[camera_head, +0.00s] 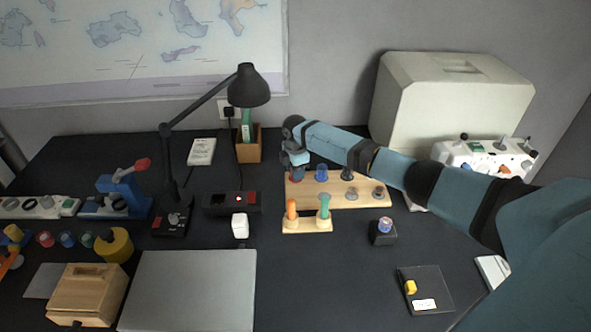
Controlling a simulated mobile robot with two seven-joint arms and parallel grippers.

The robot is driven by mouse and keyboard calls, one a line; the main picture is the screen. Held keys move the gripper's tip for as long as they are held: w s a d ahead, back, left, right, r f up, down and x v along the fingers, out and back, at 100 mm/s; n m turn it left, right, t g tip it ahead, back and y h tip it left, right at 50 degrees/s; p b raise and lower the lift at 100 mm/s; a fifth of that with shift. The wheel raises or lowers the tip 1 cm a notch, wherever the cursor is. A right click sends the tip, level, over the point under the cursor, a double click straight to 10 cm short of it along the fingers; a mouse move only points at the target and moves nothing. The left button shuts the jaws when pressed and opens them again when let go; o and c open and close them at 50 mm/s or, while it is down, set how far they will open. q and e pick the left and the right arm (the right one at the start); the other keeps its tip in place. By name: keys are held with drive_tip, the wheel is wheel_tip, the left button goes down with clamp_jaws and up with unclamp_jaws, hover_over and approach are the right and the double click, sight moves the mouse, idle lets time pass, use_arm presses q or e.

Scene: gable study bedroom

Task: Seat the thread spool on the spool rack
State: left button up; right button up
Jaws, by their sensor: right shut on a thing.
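A light wooden board (335,200), which looks like the spool rack, lies mid-table. It bears a blue spool-like piece (321,173), a dark one (347,173) and grey round pieces (352,194) along the front. My right gripper (294,160) is at the board's back left corner, pointing down. The fingers are small and partly hidden, and I cannot tell whether this piece touches the board. My left gripper is not in view.
A small wooden stand (307,225) with orange and green upright pieces is in front of the board. A black block (382,238) with a blue-topped piece is to its right. A wooden holder (249,150) and black lamp (248,88) stand left of my gripper.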

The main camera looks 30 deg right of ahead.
drive_tip(key=shift+f, duration=0.5)
drive_tip(key=o, duration=1)
drive_tip(key=shift+r, duration=0.1)
wheel_tip(320, 180, up, 14)
drive_tip(key=p, duration=0.1)
